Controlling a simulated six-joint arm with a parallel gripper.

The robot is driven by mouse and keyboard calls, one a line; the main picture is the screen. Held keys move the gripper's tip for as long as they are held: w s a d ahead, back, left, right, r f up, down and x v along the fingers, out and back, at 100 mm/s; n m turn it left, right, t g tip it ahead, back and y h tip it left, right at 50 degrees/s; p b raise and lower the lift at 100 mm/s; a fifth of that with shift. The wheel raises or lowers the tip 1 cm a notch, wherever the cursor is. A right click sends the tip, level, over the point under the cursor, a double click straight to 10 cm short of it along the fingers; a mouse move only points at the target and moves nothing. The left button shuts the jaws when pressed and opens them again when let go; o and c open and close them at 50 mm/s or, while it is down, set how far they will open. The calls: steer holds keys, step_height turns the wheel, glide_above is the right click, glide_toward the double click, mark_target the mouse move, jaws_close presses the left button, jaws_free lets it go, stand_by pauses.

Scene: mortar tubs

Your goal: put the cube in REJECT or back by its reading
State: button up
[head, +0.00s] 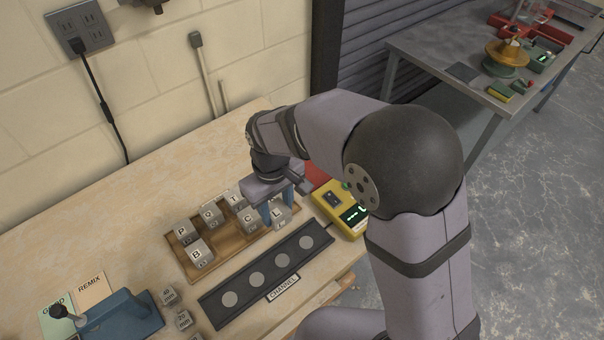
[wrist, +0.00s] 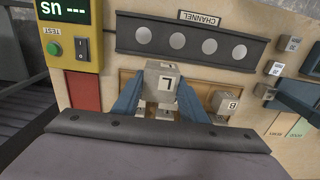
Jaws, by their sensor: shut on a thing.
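My gripper (head: 277,212) is shut on the grey cube L (head: 281,215) at the right end of the wooden tray (head: 185,262). In the wrist view, the cube L (wrist: 161,78) sits between the two blue fingers (wrist: 160,95). I cannot tell whether it is clear of the tray. Other lettered cubes stand in the tray, among them B (head: 201,254), C (head: 248,219) and P (head: 185,232). The yellow tester (head: 338,206) stands to the right. In the wrist view, its display (wrist: 66,9) shows "sn ---". A red area (wrist: 84,91) lies beside the tray; no REJECT label is readable.
A dark strip (head: 238,288) with several round discs, labelled CHANNEL (head: 283,287), lies in front of the tray. A blue lever box (head: 122,314), GOOD and REMIX cards (head: 93,286) and small marked cubes (head: 183,320) are at the lower left. Bare bench lies behind the tray.

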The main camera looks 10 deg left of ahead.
steer(key=w+d+b, duration=0.1)
steer(key=w+d, duration=0.2)
steer(key=w, duration=0.8)
steer(key=w+d+b, duration=0.1)
steer(key=w+d, duration=0.3)
steer(key=w, duration=0.7)
steer(key=shift+w+b, duration=0.2)
steer(key=shift+b, duration=0.1)
steer(key=shift+f+p, duration=1.65)
steer(key=shift+f, duration=3.45)
steer(key=shift+f, duration=0.15)
steer(key=o, duration=1.4)
steer(key=shift+c, duration=0.2)
